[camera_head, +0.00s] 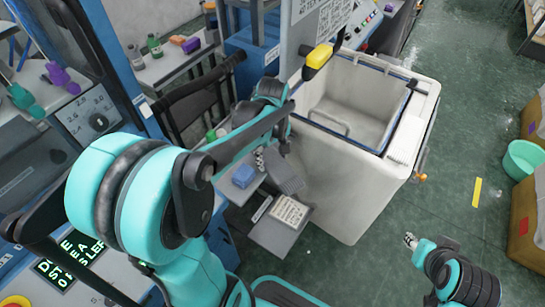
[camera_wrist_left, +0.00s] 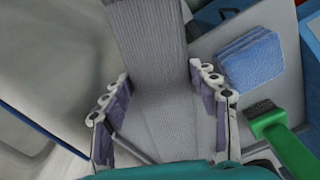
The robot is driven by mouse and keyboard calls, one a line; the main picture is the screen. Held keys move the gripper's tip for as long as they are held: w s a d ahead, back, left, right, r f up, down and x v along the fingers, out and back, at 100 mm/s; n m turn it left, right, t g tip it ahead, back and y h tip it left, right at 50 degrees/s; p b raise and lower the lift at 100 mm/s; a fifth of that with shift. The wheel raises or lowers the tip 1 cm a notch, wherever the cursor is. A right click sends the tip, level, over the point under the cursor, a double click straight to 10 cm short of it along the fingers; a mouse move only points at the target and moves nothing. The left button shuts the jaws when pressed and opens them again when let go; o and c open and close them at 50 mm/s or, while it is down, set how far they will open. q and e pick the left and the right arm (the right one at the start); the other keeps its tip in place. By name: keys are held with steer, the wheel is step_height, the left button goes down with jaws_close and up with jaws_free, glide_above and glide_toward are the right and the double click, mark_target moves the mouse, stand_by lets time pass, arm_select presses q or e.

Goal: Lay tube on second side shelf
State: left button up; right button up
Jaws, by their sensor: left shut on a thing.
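My left gripper (camera_head: 268,158) is shut on a grey ribbed knitted tube (camera_head: 287,176), which hangs out beyond the fingers over the small grey side shelves. In the left wrist view the tube (camera_wrist_left: 150,50) runs between the two fingers of the left gripper (camera_wrist_left: 160,105). A grey side shelf (camera_head: 236,191) bears a folded blue cloth (camera_head: 243,175), which also shows in the left wrist view (camera_wrist_left: 250,58). A lower grey shelf (camera_head: 270,236) has a printed card (camera_head: 289,211) on it. My right gripper (camera_head: 411,241) is low at the right, away from the shelves; its fingers are too small to judge.
A large white bin (camera_head: 345,190) stands right beside the shelves, with a yellow-handled tool (camera_head: 318,57) above its edge. A green-handled tool (camera_wrist_left: 283,143) lies near the blue cloth. A side table (camera_head: 170,66) holds bottles. Green floor at right is mostly clear.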

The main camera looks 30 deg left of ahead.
mark_target(273, 159)
arm_select(q)
steer(key=o, duration=0.9)
steer(key=shift+f, duration=0.1)
steer(key=shift+o, duration=0.2)
step_height(273, 159, up, 12)
steer(key=p, duration=0.4)
steer(key=shift+r+p, duration=0.2)
steer(key=shift+p, duration=0.15)
